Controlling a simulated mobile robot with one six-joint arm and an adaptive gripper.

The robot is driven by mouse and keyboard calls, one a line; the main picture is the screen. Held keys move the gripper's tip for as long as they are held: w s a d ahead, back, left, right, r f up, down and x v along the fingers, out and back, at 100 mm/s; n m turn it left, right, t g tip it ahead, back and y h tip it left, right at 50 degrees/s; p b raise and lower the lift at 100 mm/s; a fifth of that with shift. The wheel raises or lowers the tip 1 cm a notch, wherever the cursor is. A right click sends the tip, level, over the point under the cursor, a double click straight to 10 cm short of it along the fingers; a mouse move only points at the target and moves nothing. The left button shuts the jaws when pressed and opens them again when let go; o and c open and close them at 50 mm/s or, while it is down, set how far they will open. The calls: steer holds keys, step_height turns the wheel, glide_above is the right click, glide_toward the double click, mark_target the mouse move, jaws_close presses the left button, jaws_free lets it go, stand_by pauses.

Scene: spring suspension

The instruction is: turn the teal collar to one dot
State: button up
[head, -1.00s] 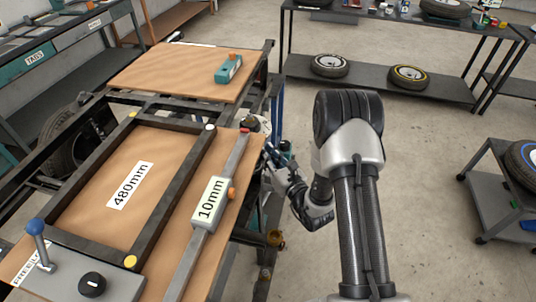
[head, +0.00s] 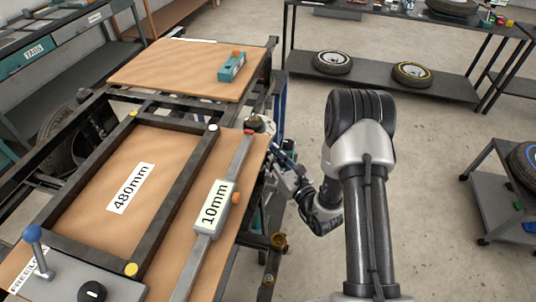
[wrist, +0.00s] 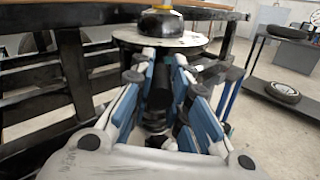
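My gripper (wrist: 164,62) reaches in under a pale round plate (wrist: 185,40) in the wrist view. Its two blue-padded fingers stand apart, one on each side of a dark upright strut (wrist: 155,118), with no clear contact visible. A small teal patch, perhaps the teal collar, shows dimly between the fingertips; its dots cannot be made out. In the head view my gripper (head: 284,168) is beside the right edge of the wooden bench, low down and partly hidden by my arm. The collar cannot be clearly told there.
The bench top (head: 110,232) carries a dark frame, a 480mm label (head: 131,189) and a 10mm slide gauge (head: 213,205). A teal tool (head: 232,67) lies on the far board. A wheeled cart (head: 500,205) stands right. The floor between is clear.

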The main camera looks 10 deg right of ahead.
steer(key=v, duration=1)
steer(key=shift+s+a+f+m+h, duration=0.2)
steer(key=shift+a+f+m+h, duration=0.1)
steer(key=shift+a+f+m, duration=0.1)
steer(key=w+n+y, duration=0.1)
steer(key=w, duration=0.2)
steer(key=w+a+r+n, duration=0.1)
steer(key=w, duration=0.2)
steer(key=w+n+y, duration=0.1)
steer(key=w+n, duration=0.1)
steer(key=w, duration=0.1)
steer(key=shift+a+r+y, duration=0.3)
steer(key=shift+a+r, duration=0.05)
steer(key=shift+a, duration=0.05)
steer(key=shift+s+d+f, duration=0.1)
steer(key=shift+s+d, duration=0.05)
steer(key=shift+d, duration=0.1)
steer(key=shift+o, duration=0.2)
steer(key=shift+v, duration=1.25)
steer(key=shift+o, duration=0.2)
steer(key=s, duration=0.1)
steer(key=s+d+r, duration=0.1)
steer(key=s, duration=0.1)
steer(key=s+d+r, duration=0.1)
steer(key=shift+s+r, duration=0.1)
steer(key=shift+s, duration=0.25)
steer(key=r+v, duration=0.1)
steer(key=v, duration=1.2)
steer(key=shift+b, duration=0.4)
